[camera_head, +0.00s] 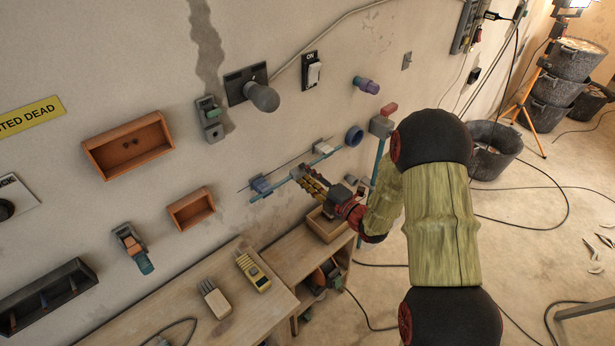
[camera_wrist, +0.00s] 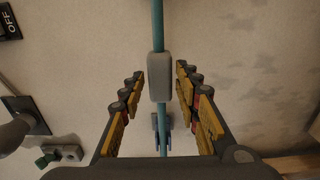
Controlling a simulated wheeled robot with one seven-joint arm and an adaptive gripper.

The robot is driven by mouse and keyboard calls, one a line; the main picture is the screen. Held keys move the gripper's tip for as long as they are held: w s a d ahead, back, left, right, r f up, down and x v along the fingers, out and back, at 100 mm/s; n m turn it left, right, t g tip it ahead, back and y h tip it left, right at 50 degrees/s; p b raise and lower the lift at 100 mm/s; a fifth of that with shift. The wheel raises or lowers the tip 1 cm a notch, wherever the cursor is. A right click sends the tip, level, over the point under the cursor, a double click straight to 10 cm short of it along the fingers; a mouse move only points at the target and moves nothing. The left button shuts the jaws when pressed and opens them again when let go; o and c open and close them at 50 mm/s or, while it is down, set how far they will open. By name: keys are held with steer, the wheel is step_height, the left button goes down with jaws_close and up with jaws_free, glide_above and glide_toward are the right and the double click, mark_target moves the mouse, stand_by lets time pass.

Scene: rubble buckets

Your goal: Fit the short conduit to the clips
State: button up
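The short conduit is a thin teal rod (camera_head: 285,181) slanting along the wall, with a grey block at its middle in the wrist view (camera_wrist: 158,77). A blue-grey clip (camera_head: 260,185) is on the wall at its left end, and a paler clip (camera_head: 323,147) is near its right end. The left clip also shows low in the wrist view (camera_wrist: 156,122), with the rod crossing it. I cannot tell whether the rod is seated in either clip. My gripper (camera_head: 304,177) is open; its fingers (camera_wrist: 161,77) stand on both sides of the grey block, with small gaps.
A blue ring (camera_head: 354,136) and a vertical blue pipe (camera_head: 379,158) are right of the clips. A grey knob (camera_head: 262,97) sticks out above. An orange wall box (camera_head: 191,208) is to the left. A wooden bench (camera_head: 275,293) with a small box (camera_head: 326,226) lies below.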

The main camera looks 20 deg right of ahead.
steer(key=shift+o, duration=1.3)
steer(key=shift+s, duration=0.1)
steer(key=v, duration=1.1)
steer(key=shift+s+d, duration=0.25)
steer(key=shift+s, duration=0.1)
